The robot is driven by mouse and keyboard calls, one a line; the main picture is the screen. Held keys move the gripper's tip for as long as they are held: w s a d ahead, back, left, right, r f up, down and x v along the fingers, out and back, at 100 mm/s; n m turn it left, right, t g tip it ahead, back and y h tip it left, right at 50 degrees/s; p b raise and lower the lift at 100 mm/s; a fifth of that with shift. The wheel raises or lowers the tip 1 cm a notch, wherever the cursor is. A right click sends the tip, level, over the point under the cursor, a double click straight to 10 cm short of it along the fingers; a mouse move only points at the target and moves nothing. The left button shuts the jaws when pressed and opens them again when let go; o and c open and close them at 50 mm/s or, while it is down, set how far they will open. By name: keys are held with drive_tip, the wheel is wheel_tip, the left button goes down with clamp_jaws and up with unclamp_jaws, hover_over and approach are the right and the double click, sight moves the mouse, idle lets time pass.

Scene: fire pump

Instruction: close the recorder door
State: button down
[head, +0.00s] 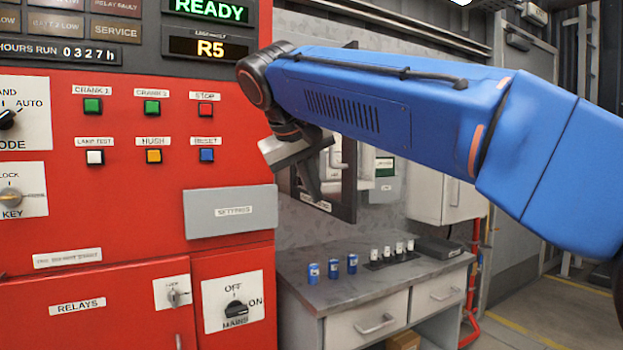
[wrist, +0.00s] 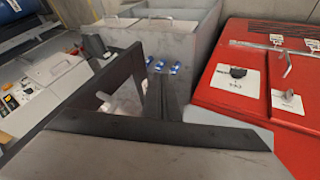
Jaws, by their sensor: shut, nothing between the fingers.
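The recorder door (head: 349,185) is a black-framed panel that stands out beside the red cabinet, over the grey counter, and looks open. A small white label is on its lower edge. In the wrist view a black frame (wrist: 122,68) that looks like the door runs diagonally left of my fingers. My gripper (head: 314,190) is shut and empty, pointing down at the door's left part; its fingers also show in the wrist view (wrist: 161,85). I cannot tell whether they touch the frame. My arm hides the door's upper part and the recorder's body.
The red cabinet (head: 120,215) with buttons and switches fills the left. Its grey settings panel (head: 231,222) is close to my gripper. Below, the counter (head: 330,292) holds blue cans (head: 333,268) and a dark block with white-topped items. A pale wall box (head: 440,198) stands at right.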

sight(341, 218)
drive_tip(key=shift+w+d+f, duration=0.85)
drive_tip(key=shift+w+d, duration=0.25)
drive_tip(key=shift+w+d+f, duration=0.85)
drive_tip(key=shift+w+d, duration=0.2)
drive_tip(key=shift+d, duration=0.05)
drive_tip(key=shift+d, duration=0.1)
